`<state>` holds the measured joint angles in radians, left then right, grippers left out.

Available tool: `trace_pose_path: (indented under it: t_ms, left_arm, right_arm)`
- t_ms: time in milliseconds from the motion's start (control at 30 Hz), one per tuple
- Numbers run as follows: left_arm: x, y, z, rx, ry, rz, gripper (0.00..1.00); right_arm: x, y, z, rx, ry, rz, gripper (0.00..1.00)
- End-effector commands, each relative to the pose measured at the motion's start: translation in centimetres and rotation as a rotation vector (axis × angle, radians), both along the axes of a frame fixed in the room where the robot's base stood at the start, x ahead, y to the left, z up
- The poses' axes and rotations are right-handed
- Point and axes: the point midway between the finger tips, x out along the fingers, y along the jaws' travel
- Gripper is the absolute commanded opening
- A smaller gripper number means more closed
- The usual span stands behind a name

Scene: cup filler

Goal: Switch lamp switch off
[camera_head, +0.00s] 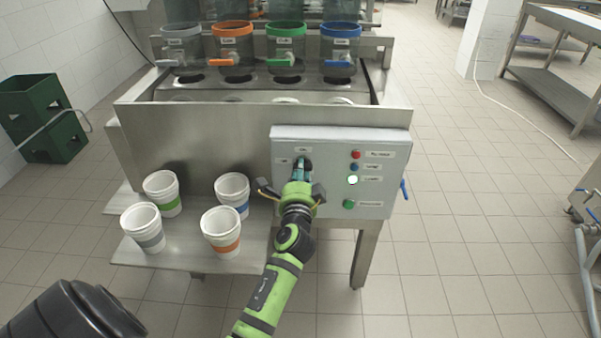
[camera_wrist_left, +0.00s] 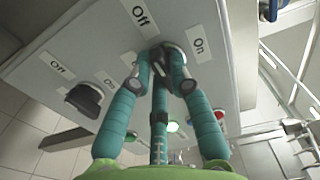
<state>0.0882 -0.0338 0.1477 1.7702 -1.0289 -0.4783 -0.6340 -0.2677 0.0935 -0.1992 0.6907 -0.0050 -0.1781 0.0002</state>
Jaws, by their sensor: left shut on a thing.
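A grey control panel (camera_head: 330,200) is fixed to the front of the metal machine. My left gripper (camera_head: 301,167) is at the panel's upper left. In the left wrist view, my teal left gripper fingers (camera_wrist_left: 160,72) are closed around a dark rotary switch (camera_wrist_left: 161,56) between an "Off" label (camera_wrist_left: 139,14) and an "On" label (camera_wrist_left: 199,45). The fingers hide most of this switch and its exact angle. A second black switch (camera_wrist_left: 84,99) is apart from the fingers. I cannot read which switch is for the lamp. My right gripper is not in view.
Beside the gripper are a red button (camera_head: 355,154), a blue button (camera_head: 354,167), a bright white light (camera_head: 352,180) and a green button (camera_head: 348,203). Several white cups (camera_head: 220,222) stand on the shelf to the left.

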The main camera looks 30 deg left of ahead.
Motion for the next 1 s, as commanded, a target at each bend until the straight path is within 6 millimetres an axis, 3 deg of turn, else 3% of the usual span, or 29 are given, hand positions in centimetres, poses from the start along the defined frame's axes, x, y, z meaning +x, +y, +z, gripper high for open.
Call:
trace_pose_path:
  t_ms: [267,300,333,733,1000]
  left_arm:
    - [0.0,-0.1,-0.1,-0.008,-0.002,-0.001,0.00]
    - [0.0,-0.1,-0.1,-0.008,-0.002,-0.001,0.36]
    - [0.0,-0.1,-0.1,-0.008,-0.001,-0.001,0.44]
    - [-0.4,-0.4,-0.1,-0.004,-0.001,-0.001,0.44]
    - [-4.1,-2.6,-0.2,-0.006,0.001,-0.001,0.44]
  right_arm:
    - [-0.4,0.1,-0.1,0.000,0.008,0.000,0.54]
    - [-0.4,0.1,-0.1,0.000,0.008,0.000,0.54]
    - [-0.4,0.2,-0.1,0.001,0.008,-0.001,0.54]
    - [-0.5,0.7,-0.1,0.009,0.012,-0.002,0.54]
    - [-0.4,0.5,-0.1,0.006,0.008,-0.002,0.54]
